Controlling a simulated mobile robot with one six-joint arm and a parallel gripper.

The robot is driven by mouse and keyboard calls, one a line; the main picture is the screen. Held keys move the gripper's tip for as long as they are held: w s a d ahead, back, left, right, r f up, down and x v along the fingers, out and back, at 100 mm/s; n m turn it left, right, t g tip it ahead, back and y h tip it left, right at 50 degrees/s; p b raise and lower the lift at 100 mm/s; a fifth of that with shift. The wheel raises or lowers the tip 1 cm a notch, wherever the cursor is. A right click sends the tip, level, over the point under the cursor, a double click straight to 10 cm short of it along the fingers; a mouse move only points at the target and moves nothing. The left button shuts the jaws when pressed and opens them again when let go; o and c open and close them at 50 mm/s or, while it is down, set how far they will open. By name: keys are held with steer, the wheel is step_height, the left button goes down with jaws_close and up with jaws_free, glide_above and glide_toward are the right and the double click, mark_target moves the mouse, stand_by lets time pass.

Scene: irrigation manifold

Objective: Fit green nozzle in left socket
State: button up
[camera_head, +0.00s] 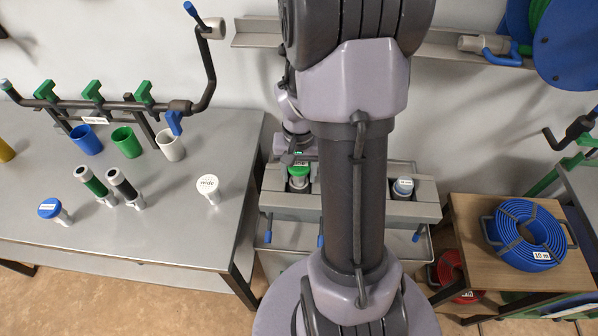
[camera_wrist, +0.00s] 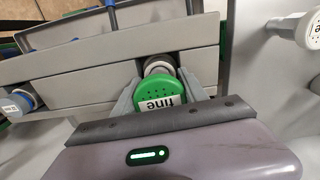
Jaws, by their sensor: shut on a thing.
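The green nozzle (camera_wrist: 156,96), labelled "fine", is between the two fingers of my gripper (camera_wrist: 158,88), which is shut on it. In the wrist view its pale lower end points at the edge of the grey holder (camera_wrist: 85,88). In the head view the green nozzle (camera_head: 299,172) is at the left socket of the grey holder (camera_head: 285,204), with a dark part below its cap. How deep it sits in the socket I cannot tell.
A steel table (camera_head: 150,220) at left carries blue, green and white cups and several nozzles, including a white-capped one (camera_head: 208,187). A wooden stand with a blue hose coil (camera_head: 524,234) is at right. My arm hides the holder's middle.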

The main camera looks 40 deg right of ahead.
mark_target(299, 164)
steer(key=shift+f+b, duration=0.4)
steer(key=shift+f, duration=0.05)
stand_by(0.3)
steer(key=o, duration=1.8)
step_height(299, 164, up, 7)
steer(key=p, duration=0.6)
steer(key=shift+r, duration=0.1)
